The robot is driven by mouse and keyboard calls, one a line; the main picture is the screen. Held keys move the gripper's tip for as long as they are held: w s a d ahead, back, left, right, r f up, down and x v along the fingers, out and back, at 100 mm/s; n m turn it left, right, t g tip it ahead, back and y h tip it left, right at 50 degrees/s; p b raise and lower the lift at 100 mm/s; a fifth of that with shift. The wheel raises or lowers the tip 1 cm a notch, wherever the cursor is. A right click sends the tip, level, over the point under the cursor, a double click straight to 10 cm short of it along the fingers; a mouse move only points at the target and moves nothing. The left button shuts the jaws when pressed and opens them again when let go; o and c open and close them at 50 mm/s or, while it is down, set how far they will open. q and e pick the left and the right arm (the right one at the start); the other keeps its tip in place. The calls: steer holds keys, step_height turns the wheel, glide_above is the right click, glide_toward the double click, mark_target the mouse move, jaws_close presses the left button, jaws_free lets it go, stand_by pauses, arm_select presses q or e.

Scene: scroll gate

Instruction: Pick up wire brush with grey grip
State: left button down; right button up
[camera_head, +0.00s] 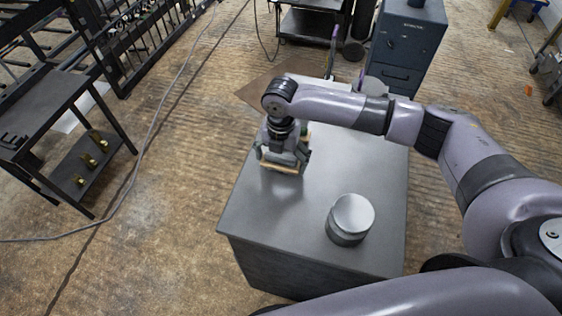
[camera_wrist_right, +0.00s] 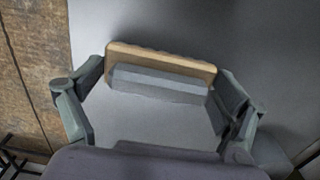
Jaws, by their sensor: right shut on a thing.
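The wire brush shows in the right wrist view as a tan block (camera_wrist_right: 160,60) with a grey grip (camera_wrist_right: 158,84) along it. It lies between the two fingers of my right gripper (camera_wrist_right: 160,78), which are shut on its two ends. In the head view my right gripper (camera_head: 282,162) points down over the left part of the grey cabinet top (camera_head: 300,205). Only a thin tan edge of the brush (camera_head: 281,169) shows below the fingers there. I cannot tell whether the brush touches the top. My left gripper is not in view.
A round grey metal container (camera_head: 350,218) stands at the right front of the cabinet top. A dark workbench (camera_head: 45,115) with brass pieces on its lower shelf stands at the left. A blue-grey drawer cabinet (camera_head: 408,45) stands behind. The middle of the top is clear.

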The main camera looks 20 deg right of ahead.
mark_target(281, 156)
steer(key=c, duration=0.3)
steer(key=shift+r, duration=0.2)
step_height(281, 156, up, 20)
steer(key=b, duration=0.3)
steer(key=shift+f, duration=0.15)
steer(key=o, duration=0.7)
steer(key=shift+c, duration=0.2)
steer(key=c, duration=0.5)
steer(key=shift+o, duration=0.2)
